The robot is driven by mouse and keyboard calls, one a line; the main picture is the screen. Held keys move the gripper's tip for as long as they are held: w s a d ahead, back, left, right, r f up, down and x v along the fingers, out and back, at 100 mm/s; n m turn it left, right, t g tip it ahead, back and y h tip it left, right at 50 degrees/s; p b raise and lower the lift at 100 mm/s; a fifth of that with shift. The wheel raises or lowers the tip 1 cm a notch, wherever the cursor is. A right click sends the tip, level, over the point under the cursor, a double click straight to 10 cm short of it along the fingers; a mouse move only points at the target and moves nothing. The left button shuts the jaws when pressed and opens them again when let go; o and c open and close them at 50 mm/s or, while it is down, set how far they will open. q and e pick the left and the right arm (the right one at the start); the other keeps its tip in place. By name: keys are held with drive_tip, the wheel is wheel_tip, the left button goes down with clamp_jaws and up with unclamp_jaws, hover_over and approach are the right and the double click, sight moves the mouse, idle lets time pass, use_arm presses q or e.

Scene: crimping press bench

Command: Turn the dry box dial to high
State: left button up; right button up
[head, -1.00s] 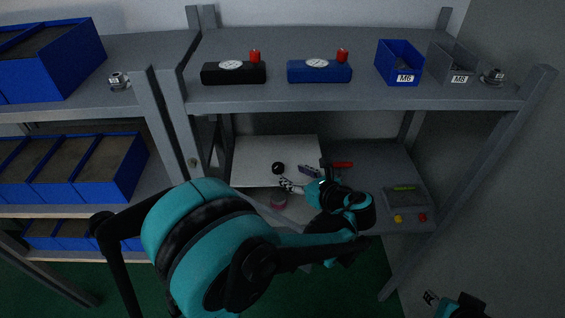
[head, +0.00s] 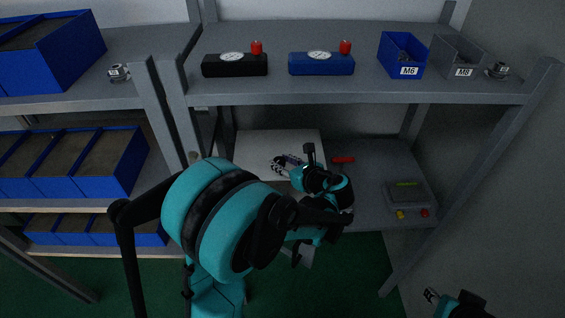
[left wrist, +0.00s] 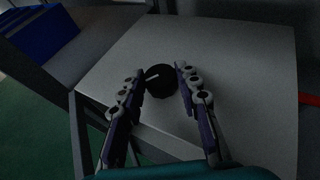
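The dry box is a pale box (head: 252,150) on the lower shelf, with its flat top also filling the left wrist view (left wrist: 235,75). Its dial is a round black knob (left wrist: 162,82) with a white pointer mark towards the left in the left wrist view. My right gripper (head: 431,295) is partly visible at the lower right.
A red-handled tool (head: 342,160) lies right of the box. A grey device (head: 408,197) with yellow and red buttons stands farther right. The upper shelf (head: 300,92) overhangs, carrying gauges and bins. A shelf post (head: 168,115) stands left of the box.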

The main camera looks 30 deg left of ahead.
use_arm(q)
drive_tip(key=shift+w+f+n+g, duration=0.1)
drive_tip(key=shift+n+g, duration=0.2)
drive_tip(key=shift+g, duration=0.1)
drive_tip(key=n+g, duration=0.1)
drive_tip(key=n+g+y+b, duration=0.1)
drive_tip(key=g, duration=0.1)
drive_tip(key=shift+w+d+n, duration=0.1)
drive_tip(key=shift+w+n, duration=0.1)
drive_tip(key=shift+n, duration=0.2)
drive_tip(key=shift+w+n+g+b, duration=0.15)
drive_tip(key=shift+n+g+b, duration=0.1)
drive_tip(key=shift+n+g, duration=0.95)
drive_tip(key=shift+w+n+g+b, duration=0.15)
drive_tip(key=shift+n+g+b, duration=0.1)
drive_tip(key=shift+n+g, duration=0.95)
drive_tip(key=shift+g, duration=0.3)
drive_tip(key=o, duration=1.1)
